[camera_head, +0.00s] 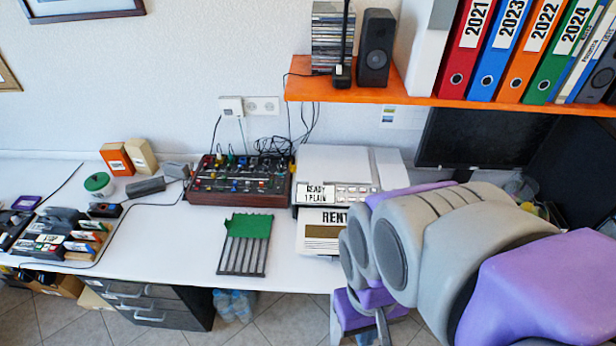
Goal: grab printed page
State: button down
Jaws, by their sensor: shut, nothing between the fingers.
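A printed page (322,232) with the heading "RENT" lies in the front output of the light grey printer (330,160). Its right part is hidden behind my arm. The printer's small display reads "READY 1 PLAIN". My gripper (383,328) shows only in part at the bottom of the view, below and to the right of the page, in front of the desk edge. It is shut and holds nothing. It is apart from the page.
A mixer-like device (238,180) stands left of the printer, with a green and grey striped item (245,243) in front. An orange shelf (400,97) with binders and a speaker hangs above. The white desk (165,235) has free room at centre left.

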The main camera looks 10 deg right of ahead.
aim_at(318, 230)
jog(key=j+z, duration=0.15)
jog(key=z, duration=0.25)
jog(key=j+z, duration=0.15)
jog(key=z, duration=0.25)
jog(key=k+j+z, duration=0.1)
jog(key=z, duration=0.35)
jog(key=j+z, duration=0.1)
jog(key=z, duration=0.3)
jog(key=k+j, duration=0.2)
jog(key=k, duration=0.05)
